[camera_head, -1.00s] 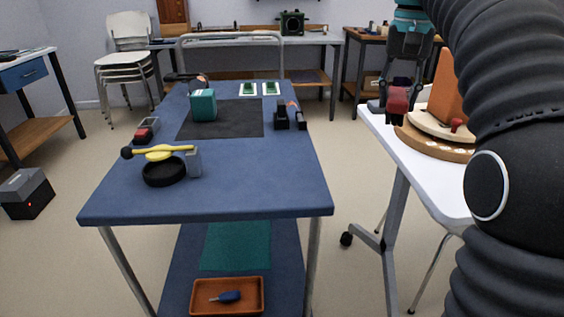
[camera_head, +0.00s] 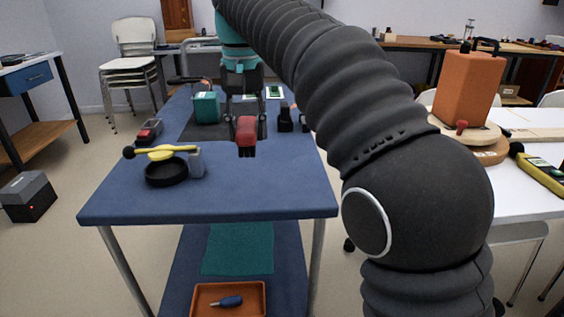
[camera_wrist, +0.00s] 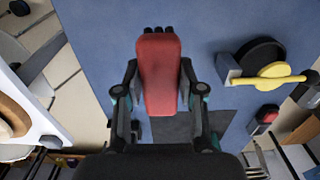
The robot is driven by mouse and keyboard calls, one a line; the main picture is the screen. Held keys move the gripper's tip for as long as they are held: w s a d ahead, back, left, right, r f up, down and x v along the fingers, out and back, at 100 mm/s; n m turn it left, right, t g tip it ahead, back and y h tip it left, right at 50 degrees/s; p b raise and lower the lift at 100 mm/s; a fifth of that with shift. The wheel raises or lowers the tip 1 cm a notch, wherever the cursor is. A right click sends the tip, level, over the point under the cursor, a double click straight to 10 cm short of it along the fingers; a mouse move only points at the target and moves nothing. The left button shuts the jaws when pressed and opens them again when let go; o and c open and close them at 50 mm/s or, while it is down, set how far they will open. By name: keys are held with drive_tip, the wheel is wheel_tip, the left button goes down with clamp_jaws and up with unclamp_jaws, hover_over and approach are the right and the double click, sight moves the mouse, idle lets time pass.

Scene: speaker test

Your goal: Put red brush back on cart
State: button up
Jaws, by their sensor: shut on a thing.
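The red brush (camera_head: 247,131) hangs in my gripper (camera_head: 246,118) over the blue cart top (camera_head: 262,185) in the head view, its dark bristle end pointing down. In the wrist view, both fingers of my gripper (camera_wrist: 160,95) are closed on the sides of the red brush (camera_wrist: 158,70), and its dark tufts point to the top of the picture. The blue cart top (camera_wrist: 205,25) shows below it. I cannot tell how high the brush is above the cart.
A black round dish (camera_head: 166,172) with a yellow tool (camera_head: 161,153) stands at the cart's left front. A teal box (camera_head: 207,107) and black holders (camera_head: 285,117) stand farther back. The front right of the top is clear. A white table (camera_head: 520,205) with an orange block (camera_head: 468,90) is at right.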

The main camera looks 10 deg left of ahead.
drive_tip(key=w+d+f, duration=0.1)
drive_tip(key=w+f, duration=0.1)
drive_tip(key=w+d+f, duration=0.1)
drive_tip(key=w+d, duration=0.1)
drive_tip(key=w, duration=0.1)
drive_tip(key=w+d+f+b, duration=0.1)
drive_tip(key=w+d+f, duration=0.1)
drive_tip(key=shift+w+d+f, duration=0.25)
drive_tip(key=shift+w+f, duration=0.05)
drive_tip(key=shift+f+b, duration=0.6)
drive_tip(key=shift+f, duration=1.4)
drive_tip(key=shift+f, duration=0.15)
drive_tip(key=o, duration=1.1)
wheel_tip(320, 180, up, 12)
drive_tip(key=p, duration=0.4)
